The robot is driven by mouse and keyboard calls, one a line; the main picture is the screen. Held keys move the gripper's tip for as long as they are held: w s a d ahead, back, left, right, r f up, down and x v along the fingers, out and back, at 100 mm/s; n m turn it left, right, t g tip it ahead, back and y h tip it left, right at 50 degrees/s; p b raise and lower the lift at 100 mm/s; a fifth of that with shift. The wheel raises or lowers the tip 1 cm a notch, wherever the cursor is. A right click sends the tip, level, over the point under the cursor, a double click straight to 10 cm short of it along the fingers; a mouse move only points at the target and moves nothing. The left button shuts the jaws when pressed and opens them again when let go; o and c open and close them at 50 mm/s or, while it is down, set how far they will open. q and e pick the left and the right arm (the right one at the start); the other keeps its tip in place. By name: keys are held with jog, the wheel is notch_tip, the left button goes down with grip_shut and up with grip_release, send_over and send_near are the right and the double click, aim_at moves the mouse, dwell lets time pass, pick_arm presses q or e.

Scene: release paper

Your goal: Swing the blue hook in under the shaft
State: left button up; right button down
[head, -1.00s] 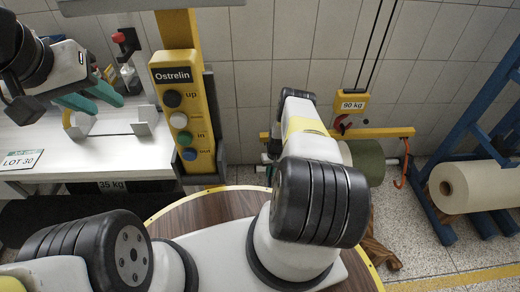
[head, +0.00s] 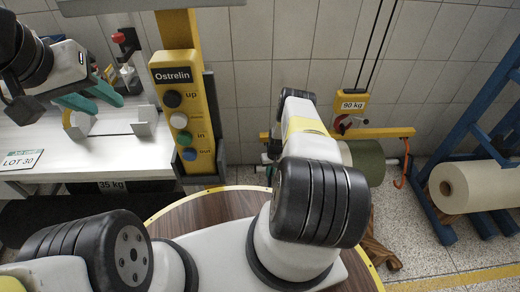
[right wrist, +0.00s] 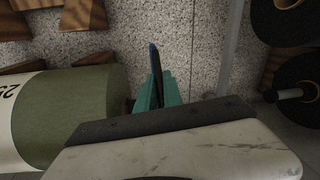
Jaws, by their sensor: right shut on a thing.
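A blue strip, seemingly the blue hook (right wrist: 154,60), stands between the green fingers of my right gripper (right wrist: 157,88) in the right wrist view. The gripper is shut on it. In the head view my right arm hides this gripper and the hook. The green roll (head: 367,162) hangs below the yellow beam (head: 385,133), and the roll also shows in the right wrist view (right wrist: 75,115), left of the fingers. The shaft (head: 392,161) sticks out of its right end, beside an orange hook (head: 401,172). My left gripper (head: 92,99) is open above the white table.
A yellow Ostrelin button panel (head: 183,120) stands left of my right arm. The hoist block (head: 350,104) marked 90 kg holds the beam from above. A blue rack (head: 465,130) with a cream roll (head: 468,187) stands at right. Dark rolls (right wrist: 288,100) show at the wrist view's right.

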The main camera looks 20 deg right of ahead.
jog(key=shift+f, duration=0.4)
jog(key=w+f+t, duration=0.2)
jog(key=f+t, duration=0.1)
jog(key=w+d+f+t+h, duration=0.1)
jog(key=f, duration=0.1)
jog(key=shift+w+f+t, duration=0.2)
jog(key=shift+w+t, duration=0.15)
jog(key=shift+t, duration=0.05)
jog(key=shift+w+d+f+t+h, duration=0.15)
jog(key=shift+w+f+t, duration=0.2)
jog(key=shift+w, duration=0.15)
jog(key=shift+w+d+f+t+h, duration=0.15)
jog(key=shift+w+f+t, duration=0.1)
jog(key=shift+w+t, duration=0.15)
jog(key=shift+w, duration=0.1)
jog(key=c, duration=1.5)
grip_release()
jog(key=shift+a, duration=0.1)
jog(key=shift+r, duration=0.1)
jog(key=shift+v, duration=3.85)
